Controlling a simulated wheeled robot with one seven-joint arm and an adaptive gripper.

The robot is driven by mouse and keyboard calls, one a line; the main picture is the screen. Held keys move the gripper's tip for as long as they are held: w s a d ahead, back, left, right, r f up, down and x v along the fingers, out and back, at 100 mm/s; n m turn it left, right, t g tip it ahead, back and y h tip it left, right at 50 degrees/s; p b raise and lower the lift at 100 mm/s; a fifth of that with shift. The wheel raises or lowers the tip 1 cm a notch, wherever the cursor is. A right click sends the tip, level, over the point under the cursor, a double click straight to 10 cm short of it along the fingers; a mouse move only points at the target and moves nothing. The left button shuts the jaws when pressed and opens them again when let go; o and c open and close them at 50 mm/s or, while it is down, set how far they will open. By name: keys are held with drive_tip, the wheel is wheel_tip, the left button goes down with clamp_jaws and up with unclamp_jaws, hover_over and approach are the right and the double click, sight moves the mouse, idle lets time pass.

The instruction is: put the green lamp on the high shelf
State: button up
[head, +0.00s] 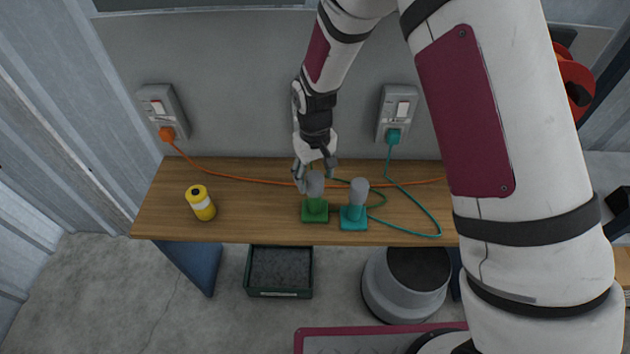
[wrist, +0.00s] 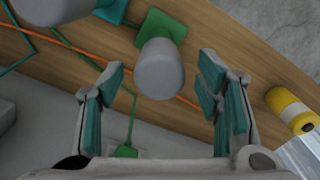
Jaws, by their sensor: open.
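The green lamp (head: 315,210) stands upright on the wooden board, with a square green base and a grey rounded top. In the wrist view the lamp's grey top (wrist: 159,70) lies between the open fingers, slightly beyond their tips. My gripper (head: 315,173) is open just behind and above the lamp, and it also shows in the wrist view (wrist: 164,90). I see no contact with the lamp. A green cord runs from the lamp to a green plug (wrist: 126,151) near the wall. I cannot make out a high shelf.
A similar teal lamp (head: 354,217) stands close on the right, its cord plugged into the right socket (head: 397,115). An orange cable (head: 235,178) crosses the board (head: 160,215). A dark bin (head: 280,271) sits below.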

wheel_tip(320, 180, up, 9)
drive_tip(key=shift+r+b, duration=0.1)
drive_tip(key=shift+b, duration=0.4)
